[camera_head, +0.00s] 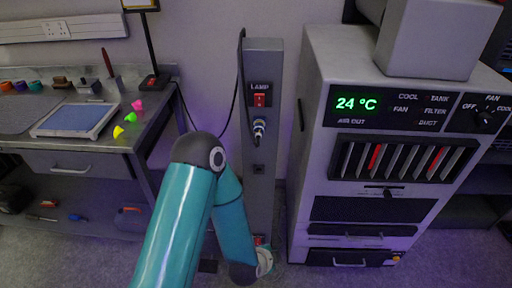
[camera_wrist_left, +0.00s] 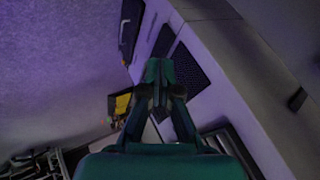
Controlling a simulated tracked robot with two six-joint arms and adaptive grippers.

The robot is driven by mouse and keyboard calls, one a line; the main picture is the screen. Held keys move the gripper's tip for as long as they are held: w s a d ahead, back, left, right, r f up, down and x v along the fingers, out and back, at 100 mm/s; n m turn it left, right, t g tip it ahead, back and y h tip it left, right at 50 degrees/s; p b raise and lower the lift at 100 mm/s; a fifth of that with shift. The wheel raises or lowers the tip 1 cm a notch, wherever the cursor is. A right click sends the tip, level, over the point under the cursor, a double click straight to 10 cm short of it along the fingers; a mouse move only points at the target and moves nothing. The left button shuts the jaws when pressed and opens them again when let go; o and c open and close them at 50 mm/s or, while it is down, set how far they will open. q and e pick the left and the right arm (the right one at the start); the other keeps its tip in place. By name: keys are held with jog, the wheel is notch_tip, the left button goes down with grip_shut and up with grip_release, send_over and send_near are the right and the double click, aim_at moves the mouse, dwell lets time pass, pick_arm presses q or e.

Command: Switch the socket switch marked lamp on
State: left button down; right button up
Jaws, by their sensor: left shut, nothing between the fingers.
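The red lamp switch (camera_head: 260,100) sits near the top of a grey upright post (camera_head: 262,60), just under a label reading LAMP (camera_head: 260,87). Whether it is on or off is too small to tell. A round socket with a plug (camera_head: 259,128) is below it. My left arm rises from the bottom, bends at the elbow and runs down in front of the post's lower part. In the left wrist view my left gripper (camera_wrist_left: 157,72) is shut and empty, well away from the switch. My right gripper is not in view.
A grey cabinet with a 24 °C display (camera_head: 357,104) stands right of the post. A workbench with a tablet (camera_head: 75,120) and small coloured pieces is at left. A black cable (camera_head: 240,80) hangs along the post's left side. The space before the switch is clear.

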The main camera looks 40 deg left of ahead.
pick_arm(q)
jog(key=w+a+r+m+t+y+b, duration=0.1)
jog(key=w+a+r+m+t+y, duration=0.15)
jog(key=r, duration=0.45)
jog(key=w+a+r+m+t+y+b, duration=0.1)
jog(key=w+a+r+t+y, duration=0.1)
jog(key=a+r, duration=0.35)
jog(key=w+a+r+m+t+y, duration=0.1)
jog(key=w+r+t+y, duration=0.1)
jog(key=r, duration=0.6)
jog(key=s+r+n+t+y+b, duration=0.2)
jog(key=s+r+t+y, duration=0.1)
jog(key=r, duration=1.2)
jog(key=shift+s+a+r+y+b, duration=0.25)
jog(key=shift+r+y+b, duration=0.05)
jog(key=shift+y+b, duration=0.15)
